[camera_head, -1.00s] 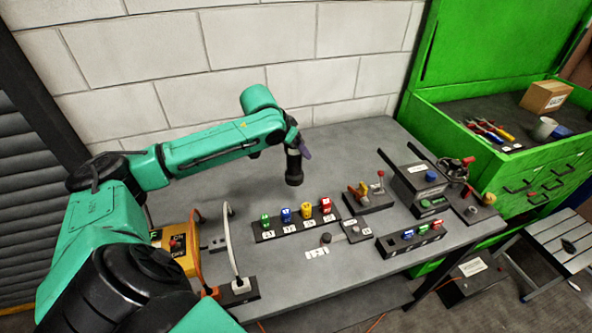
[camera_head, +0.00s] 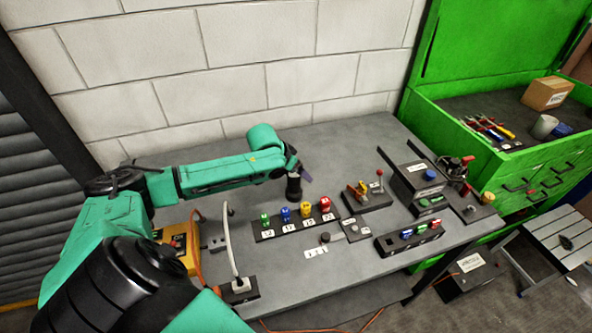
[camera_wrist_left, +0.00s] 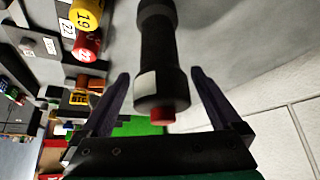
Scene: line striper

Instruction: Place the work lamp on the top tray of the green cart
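The work lamp (camera_head: 294,189), a short black cylinder, hangs upright under my left gripper (camera_head: 298,172), low over the back middle of the grey bench. In the left wrist view the lamp (camera_wrist_left: 160,75) lies between the two dark fingers of my left gripper (camera_wrist_left: 161,80), its red-tipped end towards the palm. The fingers close around its wide collar; contact is hard to see. Whether the lamp's lower end touches the bench cannot be told. The green cart (camera_head: 470,160) stands at the right; its dark top tray (camera_head: 478,108) is open. My right gripper is not in view.
The tray holds a cardboard box (camera_head: 547,93), a grey cup (camera_head: 544,126) and several hand tools (camera_head: 490,128). On the bench (camera_head: 330,270) stand a rack of coloured pieces (camera_head: 295,229), a clamp-like fixture (camera_head: 366,196) and a dark box (camera_head: 418,182). A white cable (camera_head: 231,240) arches at the left.

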